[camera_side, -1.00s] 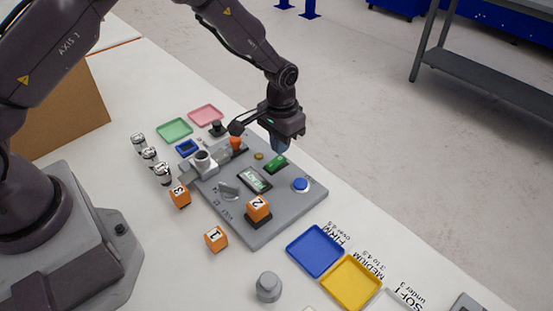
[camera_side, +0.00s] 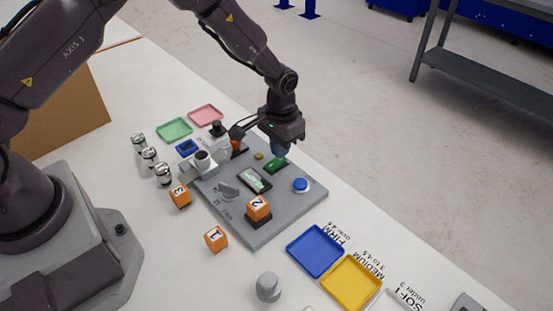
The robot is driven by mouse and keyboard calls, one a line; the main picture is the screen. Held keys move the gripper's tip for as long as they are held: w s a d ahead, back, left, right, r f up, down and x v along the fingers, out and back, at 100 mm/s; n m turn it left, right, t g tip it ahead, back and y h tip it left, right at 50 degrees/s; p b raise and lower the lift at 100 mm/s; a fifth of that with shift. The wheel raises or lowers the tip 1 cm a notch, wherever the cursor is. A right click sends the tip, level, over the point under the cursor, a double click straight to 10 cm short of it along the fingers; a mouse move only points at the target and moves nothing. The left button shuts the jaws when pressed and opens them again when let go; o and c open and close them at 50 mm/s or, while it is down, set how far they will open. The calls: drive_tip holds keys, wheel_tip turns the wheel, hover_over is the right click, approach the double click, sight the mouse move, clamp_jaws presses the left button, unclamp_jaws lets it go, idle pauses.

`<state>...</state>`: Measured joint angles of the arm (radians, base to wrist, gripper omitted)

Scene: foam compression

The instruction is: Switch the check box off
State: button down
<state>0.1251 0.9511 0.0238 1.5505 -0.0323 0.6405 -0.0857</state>
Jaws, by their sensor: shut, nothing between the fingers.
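The grey panel (camera_side: 272,222) lies on the white table and carries the controls. A green rocker-like piece (camera_side: 275,164), possibly the check box switch, sits near its upper right edge, just below my gripper. My gripper (camera_side: 279,152) points down, shut and empty, with its tips close to the far end of that green piece; whether they touch it I cannot tell. A green-lit display (camera_side: 254,179) is left of it. A blue round button (camera_side: 301,185) is to the right. A small yellow button (camera_side: 258,156) is to the left of the gripper tips.
Orange cube 2 (camera_side: 258,207) sits on a dark pad on the panel. Cubes 3 (camera_side: 180,195) and 1 (camera_side: 216,238) stand on the table. Several metal weights (camera_side: 150,157) stand left. Blue (camera_side: 315,250) and yellow (camera_side: 351,283) trays lie at the front right.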

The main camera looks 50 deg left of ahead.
drive_tip(key=shift+f, duration=0.75)
drive_tip(key=shift+r, duration=3.55)
